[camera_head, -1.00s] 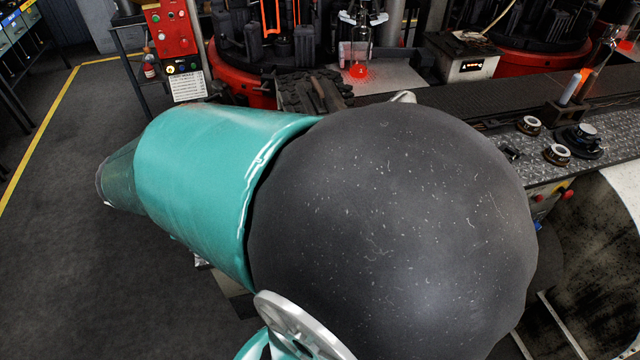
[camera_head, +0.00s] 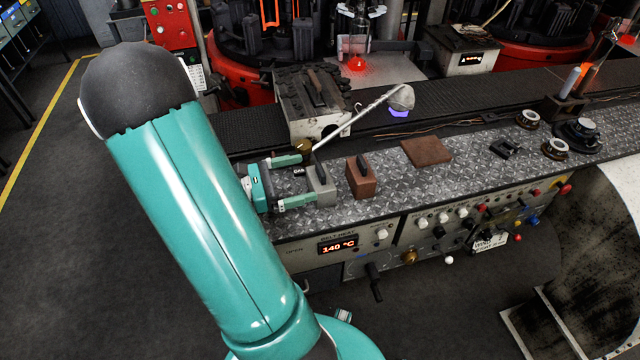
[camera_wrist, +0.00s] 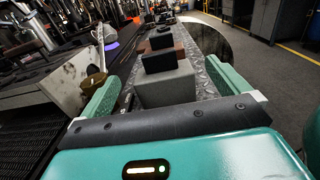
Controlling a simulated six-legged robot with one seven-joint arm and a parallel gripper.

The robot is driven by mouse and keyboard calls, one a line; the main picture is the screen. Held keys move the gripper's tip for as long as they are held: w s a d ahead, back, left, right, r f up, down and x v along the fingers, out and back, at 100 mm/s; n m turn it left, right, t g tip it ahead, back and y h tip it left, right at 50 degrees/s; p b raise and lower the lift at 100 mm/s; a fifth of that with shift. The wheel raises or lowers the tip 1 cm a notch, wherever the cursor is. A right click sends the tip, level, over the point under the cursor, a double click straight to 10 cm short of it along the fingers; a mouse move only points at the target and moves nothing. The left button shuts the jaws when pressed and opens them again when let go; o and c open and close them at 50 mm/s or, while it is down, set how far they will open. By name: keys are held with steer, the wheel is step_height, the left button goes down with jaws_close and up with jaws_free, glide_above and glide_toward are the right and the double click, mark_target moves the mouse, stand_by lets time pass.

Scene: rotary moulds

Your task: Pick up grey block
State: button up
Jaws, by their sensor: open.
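The grey block (camera_head: 321,188) with a dark handle on top stands on the diamond-plate ledge in the head view. It also shows in the wrist view (camera_wrist: 166,88), close ahead and between the two teal fingers. My gripper (camera_head: 300,182) is open, with one finger on each side of the block. The gripper comes at the block from the left in the head view and lies low, near the plate. I cannot tell whether either finger touches the block. The block's left side is partly hidden by the gripper in the head view.
A brown block (camera_head: 361,180) with a dark handle stands just right of the grey block. A flat brown plate (camera_head: 426,151) lies further right. A ladle-like rod (camera_head: 362,117) reaches over the ledge behind. The dark conveyor (camera_head: 470,110) runs behind the diamond-plate ledge (camera_head: 400,182).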

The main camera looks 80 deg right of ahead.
mark_target(328, 176)
step_height(328, 176, down, 3)
steer(key=shift+f, duration=0.1)
steer(key=shift+r+x, duration=0.2)
steer(key=shift+x, duration=3.55)
steer(key=shift+r, duration=0.1)
steer(key=c, duration=1.4)
steer(key=shift+c, duration=0.4)
steer(key=shift+r, duration=0.15)
